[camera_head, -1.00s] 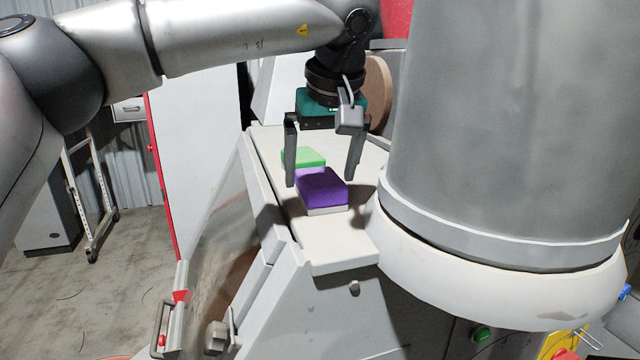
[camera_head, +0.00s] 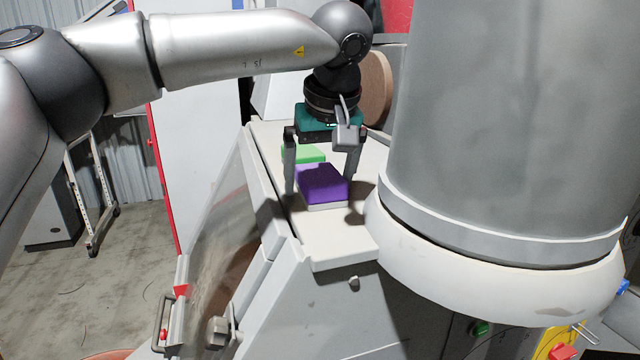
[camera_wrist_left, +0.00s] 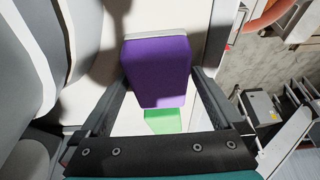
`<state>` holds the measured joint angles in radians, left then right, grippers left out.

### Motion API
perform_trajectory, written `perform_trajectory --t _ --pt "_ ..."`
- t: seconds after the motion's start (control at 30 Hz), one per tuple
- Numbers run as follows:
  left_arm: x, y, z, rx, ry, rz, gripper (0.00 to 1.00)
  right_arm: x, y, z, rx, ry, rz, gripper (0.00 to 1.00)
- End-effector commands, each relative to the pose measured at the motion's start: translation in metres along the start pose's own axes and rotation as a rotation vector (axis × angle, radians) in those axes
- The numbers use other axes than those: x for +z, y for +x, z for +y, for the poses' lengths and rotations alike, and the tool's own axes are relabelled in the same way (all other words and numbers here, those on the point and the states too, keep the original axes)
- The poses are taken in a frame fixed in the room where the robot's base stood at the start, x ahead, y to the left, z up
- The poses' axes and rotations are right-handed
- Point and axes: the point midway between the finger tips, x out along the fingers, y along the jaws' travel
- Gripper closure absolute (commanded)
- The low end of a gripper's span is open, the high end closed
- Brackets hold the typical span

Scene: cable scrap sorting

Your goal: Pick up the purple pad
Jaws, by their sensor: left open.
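The purple pad (camera_head: 322,182) is a soft-looking block with a pale layer under it, lying on the light machine top (camera_head: 335,250). In the left wrist view the purple pad (camera_wrist_left: 158,70) shows between the two fingers. My left gripper (camera_head: 320,190) points down, open, with one finger on each side of the pad; I cannot tell whether the fingers touch it. The left gripper's fingers also show in the wrist view (camera_wrist_left: 160,92). My right gripper is not in view.
A green pad (camera_head: 303,154) lies just behind the purple one, and it also shows in the wrist view (camera_wrist_left: 163,121). A large grey cylinder (camera_head: 510,120) with a pale rim stands close on the right. The machine top in front of the pad is clear.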

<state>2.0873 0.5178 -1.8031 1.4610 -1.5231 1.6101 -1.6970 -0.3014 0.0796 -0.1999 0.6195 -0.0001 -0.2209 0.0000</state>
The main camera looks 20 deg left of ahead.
Motion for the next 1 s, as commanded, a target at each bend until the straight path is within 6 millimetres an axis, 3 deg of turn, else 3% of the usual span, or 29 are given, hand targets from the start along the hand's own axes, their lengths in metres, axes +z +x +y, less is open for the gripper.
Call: perform_trajectory --t 0.2,0.9,1.0 --pt "-0.0001 0.0001 -0.0001 0.0 0.0 0.0 0.0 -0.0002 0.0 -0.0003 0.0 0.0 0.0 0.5" --pt "-0.0002 0.0 -0.0001 0.0 0.0 0.0 0.78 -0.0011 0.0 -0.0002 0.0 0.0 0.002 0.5" --pt "-0.0003 -0.0001 -0.0001 0.0 0.0 0.001 0.79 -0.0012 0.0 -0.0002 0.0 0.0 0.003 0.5"
